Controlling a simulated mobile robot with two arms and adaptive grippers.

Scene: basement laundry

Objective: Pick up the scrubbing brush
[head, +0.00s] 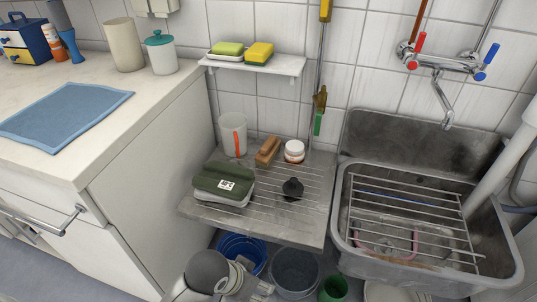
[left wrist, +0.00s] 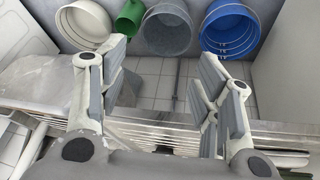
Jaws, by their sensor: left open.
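The scrubbing brush is most likely the brown wooden block (head: 268,151), lying at the back of the grey drainer shelf (head: 210,210) in the head view, between a clear cup and a white jar. Its bristles cannot be made out. My left gripper (head: 252,284) is at the bottom of the head view, in front of and below the shelf's front edge, well apart from the brush. In the left wrist view my left gripper (left wrist: 162,62) is open, with nothing between its fingers; the brush does not show there. My right gripper is not in view.
On the shelf are a dark green lidded box (head: 224,182), a black plunger-like item (head: 292,188), a clear cup (head: 233,134) and a white jar (head: 294,150). A metal sink (head: 345,215) is right, a cabinet (head: 150,160) left. Buckets, including a blue one (left wrist: 228,28), stand below.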

